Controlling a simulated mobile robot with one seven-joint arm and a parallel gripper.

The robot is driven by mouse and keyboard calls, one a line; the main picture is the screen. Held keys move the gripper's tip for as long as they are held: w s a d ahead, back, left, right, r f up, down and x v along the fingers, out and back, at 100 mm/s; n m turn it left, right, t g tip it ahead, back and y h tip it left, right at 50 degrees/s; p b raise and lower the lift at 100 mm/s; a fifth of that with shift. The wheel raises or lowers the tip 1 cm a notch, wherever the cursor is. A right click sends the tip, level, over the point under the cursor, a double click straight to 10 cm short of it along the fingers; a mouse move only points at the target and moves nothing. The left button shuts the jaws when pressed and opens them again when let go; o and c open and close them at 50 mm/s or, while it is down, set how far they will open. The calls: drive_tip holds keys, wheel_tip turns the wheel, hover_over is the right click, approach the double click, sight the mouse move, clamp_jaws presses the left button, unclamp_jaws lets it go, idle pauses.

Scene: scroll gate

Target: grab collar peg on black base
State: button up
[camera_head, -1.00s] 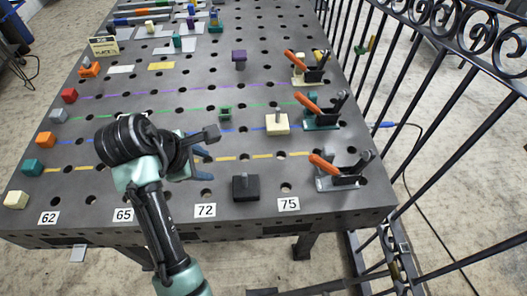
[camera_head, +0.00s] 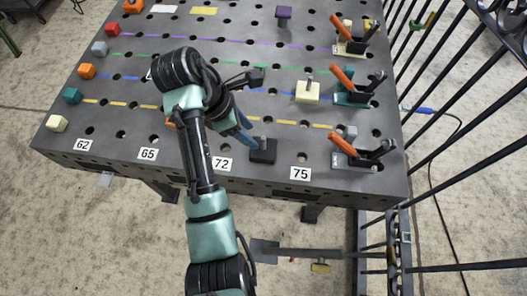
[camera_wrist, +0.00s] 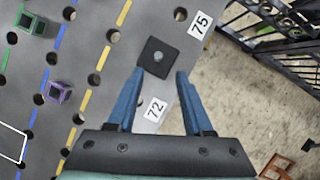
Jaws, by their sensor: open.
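The black base (camera_head: 262,157) sits near the front edge of the table, between the labels 72 and 75. Its short grey collar peg (camera_head: 268,143) stands up from the top. In the wrist view the black base (camera_wrist: 147,67) shows from above, with the round peg top (camera_wrist: 158,57) at its middle. My gripper (camera_wrist: 157,76) is open, its two blue fingers spread and empty. The peg lies ahead of the gap between the fingertips, slightly beyond them in the picture. In the head view my gripper (camera_head: 246,134) is just left of the base, partly hidden by my wrist.
A cream base with a peg (camera_head: 307,92) stands behind the black base. Toggle clamps with orange handles (camera_head: 342,146) line the table's right side. Coloured cubes (camera_head: 72,96) line the left edge. A black iron railing (camera_head: 470,80) runs along the right.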

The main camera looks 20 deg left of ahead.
sight(263, 141)
drive_tip(key=shift+p+x, duration=0.35)
drive_tip(key=shift+x, duration=0.55)
drive_tip(key=shift+w+x, duration=0.15)
drive_tip(key=shift+x, duration=1.35)
drive_tip(key=shift+w+x, duration=0.2)
drive_tip(key=shift+x, duration=1.25)
drive_tip(key=shift+d+r, duration=0.15)
drive_tip(key=shift+d, duration=0.05)
clamp_jaws()
